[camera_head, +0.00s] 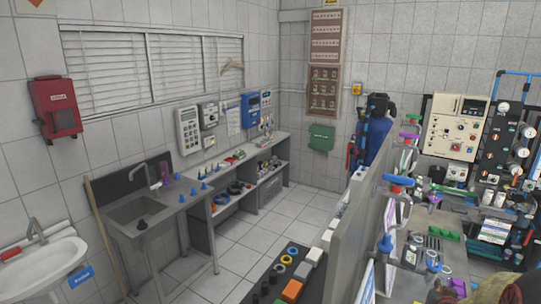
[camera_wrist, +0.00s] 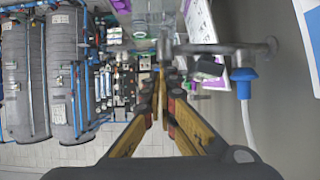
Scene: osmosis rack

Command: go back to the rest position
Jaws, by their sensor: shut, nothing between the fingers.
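My gripper (camera_wrist: 162,92) shows in the wrist view with its long yellow fingers drawn together. They are shut and nothing shows between them. A metal pipe (camera_wrist: 215,48) crosses just beyond the fingertips, and a blue valve handle (camera_wrist: 243,75) hangs to their right. I cannot tell whether the fingers touch the pipe. The gripper does not show in the head view.
Large grey tanks (camera_wrist: 27,80) with blue piping stand left in the wrist view. In the head view, a grey partition (camera_head: 352,235) stands right of centre, with gauges and a control box (camera_head: 455,128) beyond.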

